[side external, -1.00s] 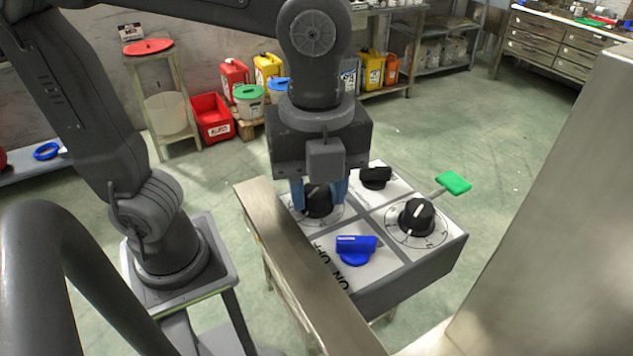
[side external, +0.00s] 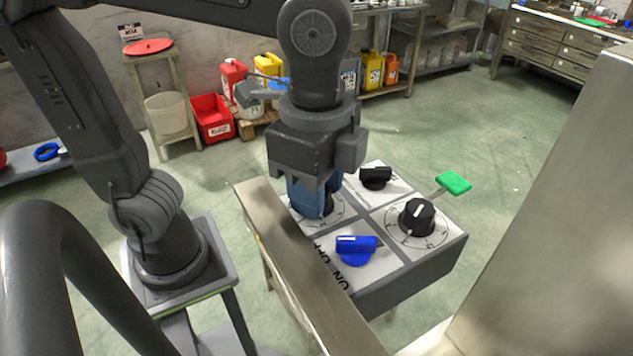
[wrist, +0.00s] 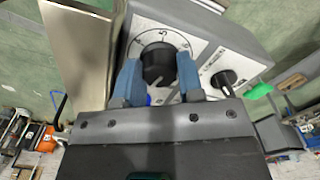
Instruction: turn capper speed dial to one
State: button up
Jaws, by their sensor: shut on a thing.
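A grey box with white panels (side external: 395,275) carries several controls. My gripper (side external: 314,207) points down over the back-left dial and is shut on its black knob (wrist: 158,62). In the wrist view the blue fingers (wrist: 158,72) stand on either side of that knob. Part of its numbered ring (wrist: 165,38) shows, but the digits are too small to read. In the side view the fingers hide most of the knob, so its pointer cannot be read. A second black dial (side external: 416,217) with a white pointer line sits at the right of the box.
A blue switch (side external: 356,248) by ON and OFF lettering is at the front, and a black switch (side external: 375,176) at the back. A green tab (side external: 454,183) sticks out on the right. A metal beam (side external: 300,265) runs close along the box's left side.

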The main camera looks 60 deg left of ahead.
jog(key=n, duration=0.4)
jog(key=shift+n, duration=2.8)
jog(key=o, duration=0.7)
jog(key=shift+c, duration=0.2)
jog(key=shift+r, duration=0.15)
notch_tip(320, 180, up, 14)
jog(key=shift+f, duration=0.2)
